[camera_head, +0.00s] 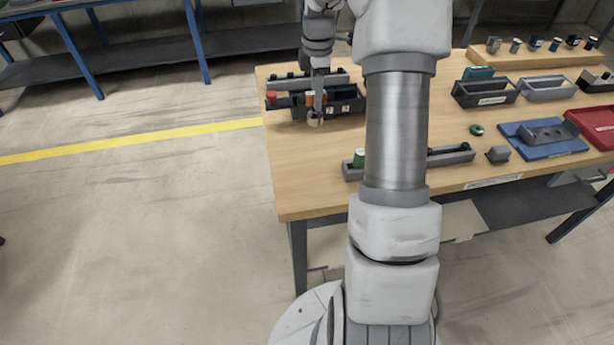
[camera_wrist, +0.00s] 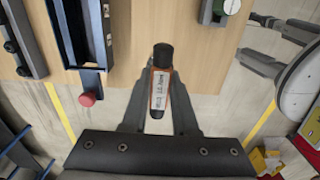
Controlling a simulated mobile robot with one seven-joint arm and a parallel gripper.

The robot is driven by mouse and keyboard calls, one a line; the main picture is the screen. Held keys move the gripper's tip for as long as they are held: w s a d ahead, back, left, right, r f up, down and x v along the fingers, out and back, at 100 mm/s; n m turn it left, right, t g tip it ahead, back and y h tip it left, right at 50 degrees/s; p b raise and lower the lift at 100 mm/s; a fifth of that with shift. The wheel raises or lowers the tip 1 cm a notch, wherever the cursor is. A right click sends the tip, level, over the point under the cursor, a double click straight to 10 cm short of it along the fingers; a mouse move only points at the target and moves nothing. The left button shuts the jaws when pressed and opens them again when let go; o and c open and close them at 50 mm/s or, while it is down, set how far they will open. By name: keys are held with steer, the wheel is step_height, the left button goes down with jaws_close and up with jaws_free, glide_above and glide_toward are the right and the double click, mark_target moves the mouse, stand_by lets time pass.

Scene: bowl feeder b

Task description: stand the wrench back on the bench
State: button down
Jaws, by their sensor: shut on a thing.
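My gripper (camera_head: 317,102) is at the left end of the wooden bench (camera_head: 325,190), beside the front of a dark bin. In the wrist view my gripper (camera_wrist: 160,88) is shut on the wrench (camera_wrist: 160,94), which shows an orange body, a white label and a dark rounded end. In the head view the wrench (camera_head: 311,98) shows only as a small orange patch at the fingers. Its lower part is hard to make out, and I cannot tell whether it touches the bench.
The dark bin (camera_head: 345,105) and a red knob (camera_head: 271,97) are close to my gripper. A grey rail with a green-topped piece (camera_head: 359,158) lies nearer the front edge. Bare wood lies between them. Trays, including a blue one (camera_head: 565,151), stand to the right.

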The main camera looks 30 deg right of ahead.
steer(key=shift+s+a+f, duration=1.2)
steer(key=shift+s+f, duration=0.25)
steer(key=shift+f, duration=0.35)
steer(key=shift+s+a+f, duration=1.15)
steer(key=shift+s+f, duration=0.35)
steer(key=shift+f, duration=0.25)
steer(key=shift+s+a+f, duration=1.2)
steer(key=shift+s+f, duration=0.25)
steer(key=shift+f, duration=0.35)
steer(key=shift+f+b, duration=0.25)
steer(key=shift+b, duration=0.05)
steer(key=c, duration=0.7)
jaws_free()
steer(key=shift+r, duration=0.2)
step_height(320, 180, up, 12)
steer(key=shift+r+p, duration=0.1)
steer(key=shift+p, duration=0.45)
